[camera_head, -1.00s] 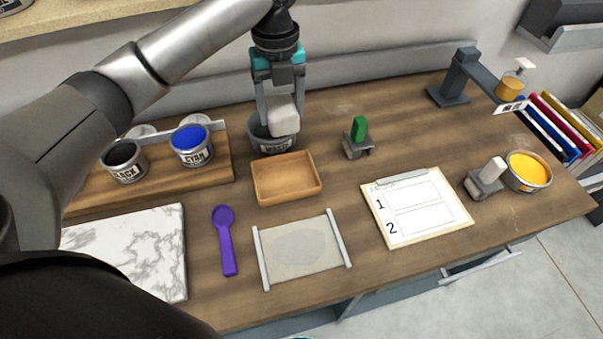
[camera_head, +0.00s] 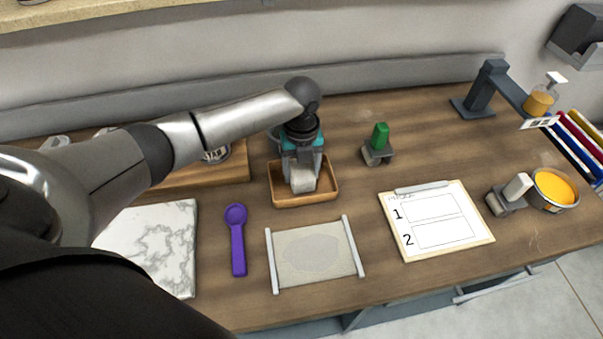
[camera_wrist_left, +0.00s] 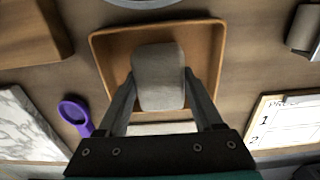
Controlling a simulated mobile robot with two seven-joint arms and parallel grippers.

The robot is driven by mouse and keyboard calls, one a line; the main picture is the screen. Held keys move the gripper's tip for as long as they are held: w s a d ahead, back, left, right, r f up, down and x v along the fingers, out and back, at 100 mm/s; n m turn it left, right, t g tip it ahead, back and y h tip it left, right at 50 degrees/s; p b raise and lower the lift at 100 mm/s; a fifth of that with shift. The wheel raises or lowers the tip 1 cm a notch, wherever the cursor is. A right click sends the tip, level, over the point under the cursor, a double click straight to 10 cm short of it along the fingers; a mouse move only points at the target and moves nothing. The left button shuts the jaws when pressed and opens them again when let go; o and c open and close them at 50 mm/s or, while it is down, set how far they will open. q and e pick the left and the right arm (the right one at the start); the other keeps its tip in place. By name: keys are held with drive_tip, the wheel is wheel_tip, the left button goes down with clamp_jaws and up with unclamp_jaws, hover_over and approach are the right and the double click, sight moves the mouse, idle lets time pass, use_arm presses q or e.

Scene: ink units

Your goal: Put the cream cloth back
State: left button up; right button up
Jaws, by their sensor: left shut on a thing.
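The cream cloth (camera_head: 302,179) is a small pale block-shaped bundle. My left gripper (camera_head: 301,184) is shut on it and holds it at the wooden tray (camera_head: 306,201), inside the tray's outline. In the left wrist view the cloth (camera_wrist_left: 158,77) sits between the two fingers, with the tray's rim (camera_wrist_left: 97,50) around it. I cannot tell whether the cloth touches the tray floor. My right gripper is not in view.
A pale mat with two bars (camera_head: 315,255) lies in front of the tray. A purple spoon (camera_head: 237,240) and marble slab (camera_head: 152,247) are left. A green-handled stamp (camera_head: 379,145) and clipboard (camera_head: 437,220) are right. Bare wood lies between them.

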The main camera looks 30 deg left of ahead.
sight(302, 170)
use_arm(q)
drive_tip(key=shift+f, duration=0.45)
drive_tip(key=shift+f, duration=0.15)
drive_tip(key=o, duration=1.3)
wheel_tip(302, 170, up, 12)
drive_tip(key=p, duration=0.1)
